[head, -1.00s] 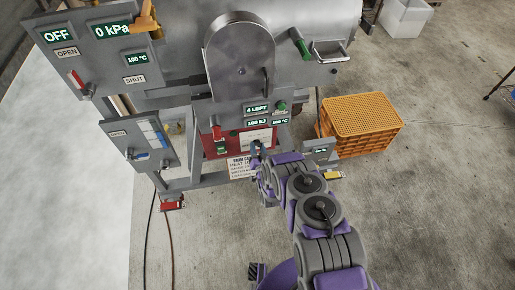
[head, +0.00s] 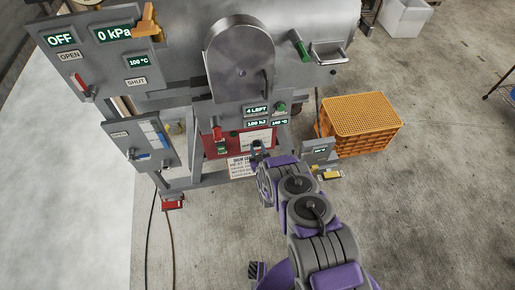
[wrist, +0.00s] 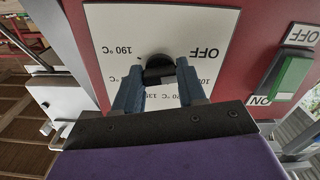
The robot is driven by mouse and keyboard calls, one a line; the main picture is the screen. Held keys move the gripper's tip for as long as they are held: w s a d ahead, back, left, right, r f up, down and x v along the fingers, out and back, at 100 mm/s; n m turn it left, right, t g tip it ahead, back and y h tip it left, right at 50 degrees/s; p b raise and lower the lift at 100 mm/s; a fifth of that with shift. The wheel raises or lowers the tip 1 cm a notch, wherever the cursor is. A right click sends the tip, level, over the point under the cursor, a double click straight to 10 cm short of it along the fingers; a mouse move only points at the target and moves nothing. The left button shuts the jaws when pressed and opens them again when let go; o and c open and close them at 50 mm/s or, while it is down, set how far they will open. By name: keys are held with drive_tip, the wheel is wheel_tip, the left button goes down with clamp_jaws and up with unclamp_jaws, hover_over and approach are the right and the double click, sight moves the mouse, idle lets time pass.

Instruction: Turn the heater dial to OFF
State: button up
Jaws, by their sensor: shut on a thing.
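The heater dial (wrist: 157,62) is a dark round knob on a white plate (wrist: 110,25) in the wrist view. The plate appears upside down there, with OFF at the upper right, 190 °C at the upper left and lower temperatures along the bottom, partly hidden by my fingers. My gripper (wrist: 158,74) is shut on the dial, one blue finger on each side. Where the dial's mark points cannot be told. In the head view my gripper (head: 257,148) reaches the red panel (head: 212,146) under the steel drum, and hides the dial.
A green rocker switch (wrist: 291,76) marked OFF and ON sits right of the plate in the wrist view. An orange crate (head: 361,112) stands on the floor to the right. A grey box with a small display (head: 319,152) is close beside my arm. Open concrete lies to the right.

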drive_tip(key=shift+n, duration=1)
drive_tip(key=o, duration=1.1)
drive_tip(key=shift+a, duration=0.1)
drive_tip(key=shift+c, duration=0.2)
